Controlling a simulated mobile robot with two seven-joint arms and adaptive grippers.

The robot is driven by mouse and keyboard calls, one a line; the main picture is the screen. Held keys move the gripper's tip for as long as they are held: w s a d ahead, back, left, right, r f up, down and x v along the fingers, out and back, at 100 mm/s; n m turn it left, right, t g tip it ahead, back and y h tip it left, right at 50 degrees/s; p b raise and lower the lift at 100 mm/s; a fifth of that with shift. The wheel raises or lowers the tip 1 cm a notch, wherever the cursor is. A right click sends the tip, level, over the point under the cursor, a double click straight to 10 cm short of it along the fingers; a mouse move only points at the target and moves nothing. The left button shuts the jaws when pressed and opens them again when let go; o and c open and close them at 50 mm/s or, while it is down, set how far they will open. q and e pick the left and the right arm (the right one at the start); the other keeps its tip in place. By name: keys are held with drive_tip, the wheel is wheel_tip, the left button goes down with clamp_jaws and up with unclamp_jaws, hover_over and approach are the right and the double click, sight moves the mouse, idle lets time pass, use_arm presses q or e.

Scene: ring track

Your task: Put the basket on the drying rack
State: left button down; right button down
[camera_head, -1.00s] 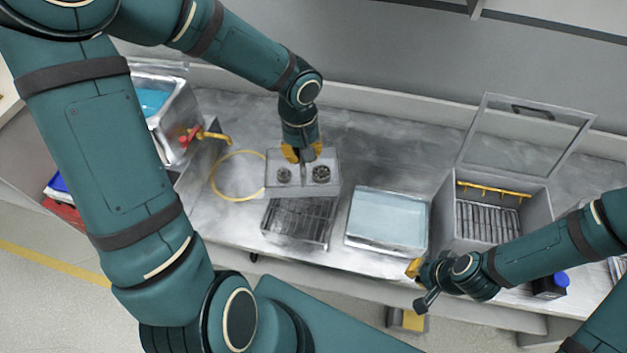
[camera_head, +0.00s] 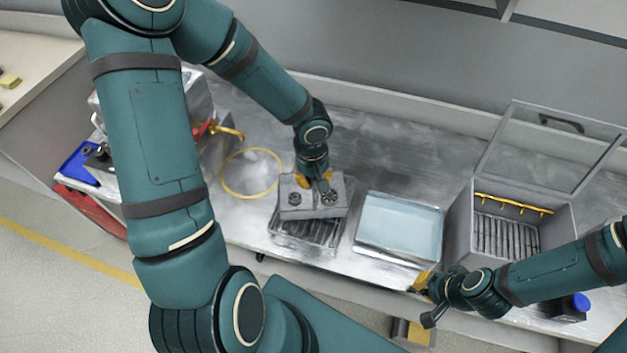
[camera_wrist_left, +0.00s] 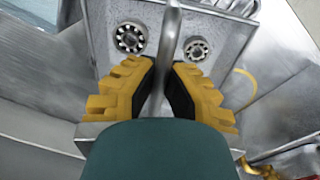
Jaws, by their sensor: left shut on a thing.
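The basket (camera_head: 312,211) is a grey box with two round bearing-like parts showing on it. My left gripper (camera_head: 315,182) is shut on the basket's upright handle, which shows between the yellow fingers in the left wrist view (camera_wrist_left: 168,85). The drying rack (camera_head: 300,238) is a dark slatted grid on the steel counter. The basket is over the rack's far part in the head view; I cannot tell whether they touch. My right gripper (camera_head: 422,283) is by the counter's front edge, away from the basket; its finger opening is unclear.
A tray of pale blue liquid (camera_head: 400,226) stands right of the rack. Further right is an open-lidded grey box (camera_head: 460,225) with a yellow bar and slats inside. A yellow ring (camera_head: 222,176) marks the counter to the left, near a sink-like tank with a yellow spout (camera_head: 228,132).

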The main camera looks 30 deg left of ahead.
use_arm(q)
drive_tip(key=c, duration=1.1)
unclamp_jaws()
drive_tip(key=shift+c, duration=0.2)
